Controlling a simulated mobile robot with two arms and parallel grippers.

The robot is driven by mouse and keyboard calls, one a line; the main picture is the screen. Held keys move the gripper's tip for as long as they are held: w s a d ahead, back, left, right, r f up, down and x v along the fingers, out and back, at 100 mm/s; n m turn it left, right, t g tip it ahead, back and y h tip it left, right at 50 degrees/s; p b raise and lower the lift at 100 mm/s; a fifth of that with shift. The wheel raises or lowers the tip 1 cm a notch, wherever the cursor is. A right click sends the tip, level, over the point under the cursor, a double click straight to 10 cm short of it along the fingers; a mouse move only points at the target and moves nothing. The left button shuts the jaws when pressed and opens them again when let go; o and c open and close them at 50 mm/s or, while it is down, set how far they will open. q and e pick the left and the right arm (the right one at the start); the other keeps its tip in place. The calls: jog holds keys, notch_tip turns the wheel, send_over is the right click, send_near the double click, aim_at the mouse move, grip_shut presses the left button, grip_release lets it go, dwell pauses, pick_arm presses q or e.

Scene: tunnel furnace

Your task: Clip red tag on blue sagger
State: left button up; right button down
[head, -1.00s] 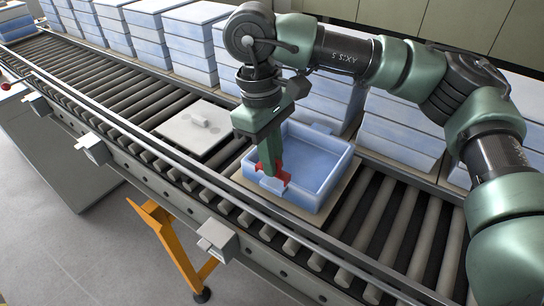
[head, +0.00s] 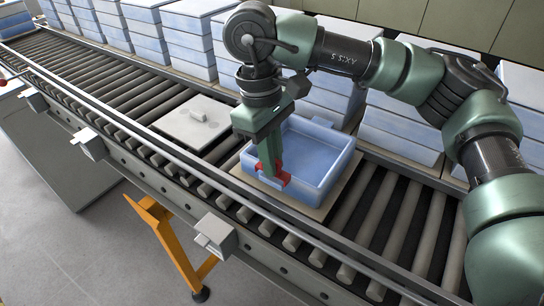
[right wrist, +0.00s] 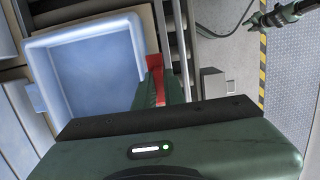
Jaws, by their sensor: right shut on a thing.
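The blue sagger (head: 318,173), an open square box, stands on a flat plate (head: 315,211) on the roller conveyor. My right gripper (head: 271,168) is shut on the red tag (head: 285,179) at the sagger's near left wall. The tag is at rim height there; whether it grips the wall cannot be told. In the right wrist view the sagger (right wrist: 142,60) is at the left and the red tag (right wrist: 153,66) is at its right wall, partly hidden by a green finger. A dark green part, likely my left gripper (right wrist: 262,18), shows at the top right, too small to judge.
A pale plate with a small handle (head: 192,125) lies on the rollers left of the sagger. Stacks of blue saggers (head: 185,45) line the far side. A metal rail (head: 150,140) with grey boxes (head: 214,235) runs along the near side.

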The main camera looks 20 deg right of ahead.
jog(key=shift+f+b, duration=0.85)
jog(key=shift+f, duration=0.15)
dwell(0.3)
jog(key=c, duration=1.4)
grip_release()
jog(key=r, duration=0.4)
jog(key=w+r, duration=0.1)
jog(key=r, duration=0.1)
jog(key=shift+a+r, duration=0.35)
jog(key=shift+r, duration=0.55)
